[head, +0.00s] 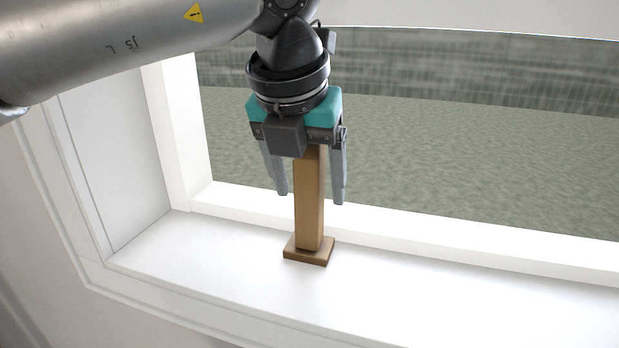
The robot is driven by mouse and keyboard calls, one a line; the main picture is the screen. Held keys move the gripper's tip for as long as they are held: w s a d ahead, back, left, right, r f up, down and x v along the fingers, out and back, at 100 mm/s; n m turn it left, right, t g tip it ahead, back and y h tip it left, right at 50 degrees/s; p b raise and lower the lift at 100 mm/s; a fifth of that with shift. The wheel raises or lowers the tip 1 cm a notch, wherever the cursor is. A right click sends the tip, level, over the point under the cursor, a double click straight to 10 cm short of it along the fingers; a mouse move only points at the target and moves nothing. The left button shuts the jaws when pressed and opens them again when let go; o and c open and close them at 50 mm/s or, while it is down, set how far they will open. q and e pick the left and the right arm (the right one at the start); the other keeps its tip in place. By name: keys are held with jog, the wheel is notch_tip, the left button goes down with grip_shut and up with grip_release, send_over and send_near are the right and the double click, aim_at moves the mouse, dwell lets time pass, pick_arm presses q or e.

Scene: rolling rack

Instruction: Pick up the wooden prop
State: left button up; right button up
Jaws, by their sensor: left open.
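The wooden prop (309,215) is a brown upright post on a square foot. It stands on the white window sill in the head view. My left gripper (310,196) points down over it, with its two grey fingers apart on either side of the post's upper part. The fingers look open, with a gap visible between the post and the left finger. The top of the prop is hidden behind the gripper body. My right gripper is not in view.
The white sill (430,290) is clear to the left and right of the prop. A raised white window frame (420,236) runs along behind it. A white side wall of the recess (115,165) rises at the left. Greenish ground shows beyond the opening.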

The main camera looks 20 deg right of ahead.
pick_arm(q)
jog(key=shift+c, duration=0.2)
grip_shut()
dwell(0.3)
